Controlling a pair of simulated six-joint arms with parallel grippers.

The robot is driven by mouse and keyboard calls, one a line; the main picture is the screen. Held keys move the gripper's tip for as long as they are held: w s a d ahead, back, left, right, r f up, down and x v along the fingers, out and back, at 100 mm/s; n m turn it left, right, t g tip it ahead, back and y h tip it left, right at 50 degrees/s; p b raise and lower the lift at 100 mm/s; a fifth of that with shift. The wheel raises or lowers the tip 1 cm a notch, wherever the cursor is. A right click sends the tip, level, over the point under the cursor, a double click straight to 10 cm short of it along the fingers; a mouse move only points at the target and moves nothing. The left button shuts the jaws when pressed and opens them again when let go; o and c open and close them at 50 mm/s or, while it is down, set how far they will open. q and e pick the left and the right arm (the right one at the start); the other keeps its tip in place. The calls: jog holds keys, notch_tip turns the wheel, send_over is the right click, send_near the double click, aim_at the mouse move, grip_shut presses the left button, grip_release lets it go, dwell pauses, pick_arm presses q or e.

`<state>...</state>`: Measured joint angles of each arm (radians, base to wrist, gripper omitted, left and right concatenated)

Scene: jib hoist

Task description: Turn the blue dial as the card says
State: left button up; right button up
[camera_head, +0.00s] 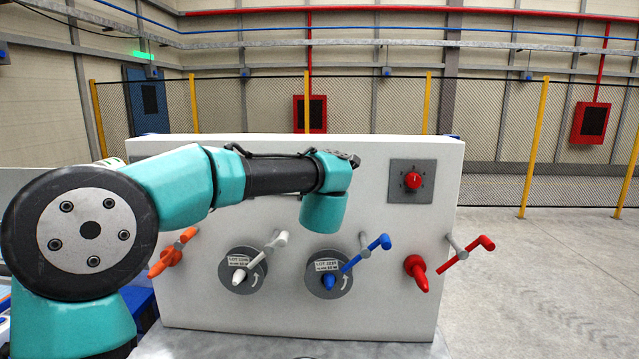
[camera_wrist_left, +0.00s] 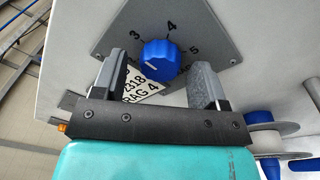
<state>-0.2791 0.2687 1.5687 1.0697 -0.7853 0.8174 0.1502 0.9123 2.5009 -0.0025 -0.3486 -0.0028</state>
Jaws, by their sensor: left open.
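The blue dial (camera_wrist_left: 159,60) sits on a grey plate (camera_wrist_left: 215,30) in the left wrist view. Numbers 3, 4 and 5 show around it, and a white mark on the dial points towards the lower left. A white card (camera_wrist_left: 138,88) with black print, partly reading "2318" and "RAG 4", lies just below the dial and is partly hidden by my gripper. My left gripper (camera_wrist_left: 158,80) is open, its fingers on either side of the dial, with gaps visible. In the head view my arm hides the dial and card. My right gripper is not in view.
The pale panel (camera_head: 385,270) carries a red knob (camera_head: 413,181) on a dark plate, a white crank (camera_head: 240,276), a blue crank (camera_head: 330,281), an orange handle (camera_head: 165,260) and a red handle (camera_head: 418,272). A mesh fence stands behind; open floor lies right.

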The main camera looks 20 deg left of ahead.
pick_arm(q)
jog(key=shift+w, duration=0.1)
jog(key=shift+c, duration=0.3)
jog(key=c, duration=0.9)
jog(key=shift+o, duration=0.2)
jog(key=shift+m, duration=0.4)
jog(key=m, duration=0.5)
jog(key=m+t, duration=0.1)
jog(key=m, duration=0.5)
jog(key=shift+a+m+h, duration=0.1)
jog(key=shift+m+h, duration=0.2)
jog(key=o, duration=0.9)
